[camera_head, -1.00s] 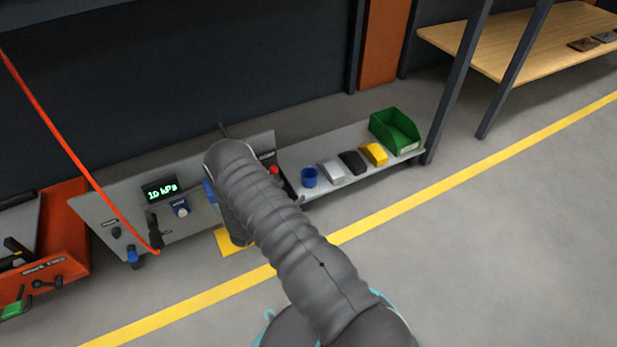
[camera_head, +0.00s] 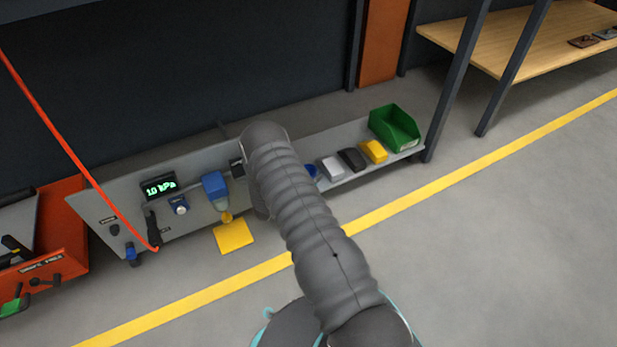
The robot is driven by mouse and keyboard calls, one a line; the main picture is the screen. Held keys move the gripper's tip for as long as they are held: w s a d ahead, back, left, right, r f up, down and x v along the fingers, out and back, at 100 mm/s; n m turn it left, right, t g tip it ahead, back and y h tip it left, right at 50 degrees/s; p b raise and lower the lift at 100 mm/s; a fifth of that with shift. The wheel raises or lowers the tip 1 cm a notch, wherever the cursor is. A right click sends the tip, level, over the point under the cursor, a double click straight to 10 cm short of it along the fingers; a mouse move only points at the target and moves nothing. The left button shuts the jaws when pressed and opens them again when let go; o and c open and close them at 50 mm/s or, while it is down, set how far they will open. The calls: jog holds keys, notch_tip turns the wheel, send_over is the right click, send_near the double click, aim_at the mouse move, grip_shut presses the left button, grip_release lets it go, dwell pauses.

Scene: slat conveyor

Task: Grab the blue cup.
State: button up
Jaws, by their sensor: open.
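The blue cup (camera_head: 311,171) stands on the grey shelf (camera_head: 334,180), at the left end of a row of objects. My grey sleeved arm covers its left part, so only its right side and part of its rim show. The arm reaches up from the bottom of the picture and bends down just left of the cup. My gripper is hidden behind the arm, so its distance from the cup cannot be told.
Right of the cup stand a white object (camera_head: 333,168), a black object (camera_head: 352,160), a yellow object (camera_head: 373,152) and a green bin (camera_head: 395,127). A panel with a display (camera_head: 159,189) and a blue box (camera_head: 214,185) is left. A dark post (camera_head: 455,85) rises at right.

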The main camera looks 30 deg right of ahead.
jog(key=c, duration=1.1)
jog(key=shift+c, duration=0.2)
jog(key=shift+r, duration=0.1)
